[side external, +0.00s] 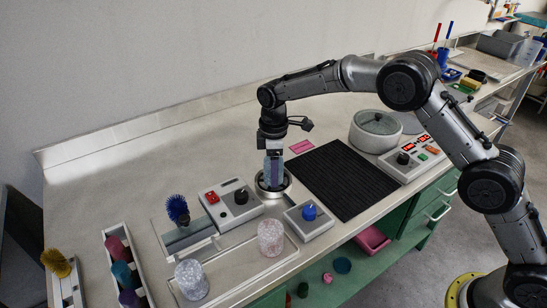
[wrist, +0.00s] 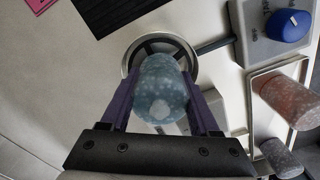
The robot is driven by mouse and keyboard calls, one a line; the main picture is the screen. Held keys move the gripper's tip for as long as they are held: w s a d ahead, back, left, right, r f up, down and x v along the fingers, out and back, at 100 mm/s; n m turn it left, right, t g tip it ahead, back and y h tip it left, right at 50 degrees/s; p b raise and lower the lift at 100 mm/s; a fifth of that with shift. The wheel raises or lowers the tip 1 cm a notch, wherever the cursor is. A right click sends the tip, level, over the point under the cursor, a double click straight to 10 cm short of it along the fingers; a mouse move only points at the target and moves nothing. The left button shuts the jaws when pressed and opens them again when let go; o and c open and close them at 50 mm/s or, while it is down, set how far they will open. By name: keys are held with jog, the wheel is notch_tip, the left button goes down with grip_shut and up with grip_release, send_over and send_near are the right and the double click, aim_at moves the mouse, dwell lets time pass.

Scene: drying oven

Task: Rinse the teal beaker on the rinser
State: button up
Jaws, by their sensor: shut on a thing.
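The teal beaker (side external: 272,178) is a frosted, speckled cup between the fingers of my gripper (side external: 272,163). In the wrist view the teal beaker (wrist: 163,90) sits between the two purple fingers of my gripper (wrist: 163,98), which are shut on it. The rinser (side external: 288,189) is a round metal ring set in the bench, with dark spokes in the wrist view (wrist: 128,62). The beaker is over the rinser and hides part of it. I cannot tell whether they touch.
A box with a blue knob (side external: 309,220) stands right of the rinser. A control box with a red button (side external: 233,207) stands left. A tray (side external: 238,275) holds a pink beaker (side external: 270,238) and a pale beaker (side external: 191,279). A black ribbed mat (side external: 343,178) lies behind.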

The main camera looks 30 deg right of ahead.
dwell(0.3)
jog(key=shift+r, duration=1.95)
jog(key=shift+r, duration=0.1)
jog(key=shift+r, duration=1.3)
